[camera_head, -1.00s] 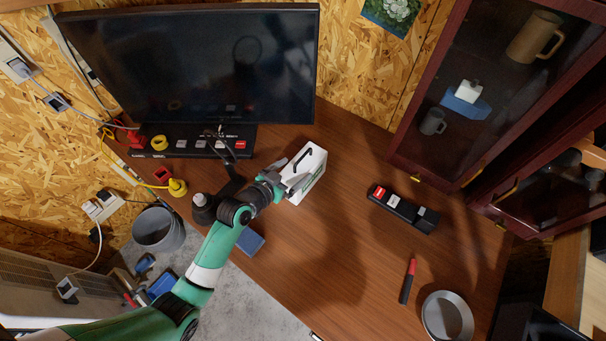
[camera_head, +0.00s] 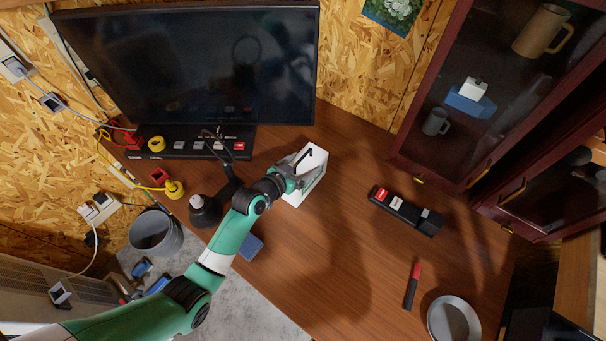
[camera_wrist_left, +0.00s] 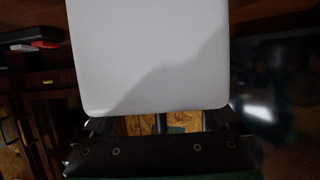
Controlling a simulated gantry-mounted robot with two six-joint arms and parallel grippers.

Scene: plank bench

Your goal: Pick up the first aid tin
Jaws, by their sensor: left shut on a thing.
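In the left wrist view the tin's plain white face (camera_wrist_left: 150,55) fills the upper middle, right in front of the gripper. The fingertips are mostly hidden behind the tin. Whether the tin touches the desk is hard to tell. My right gripper is not in view.
A monitor (camera_head: 190,65) stands behind on the left. A black switch strip (camera_head: 407,212), a red-tipped tool (camera_head: 412,286) and a round metal dish (camera_head: 453,320) are on the right. The desk's middle is clear.

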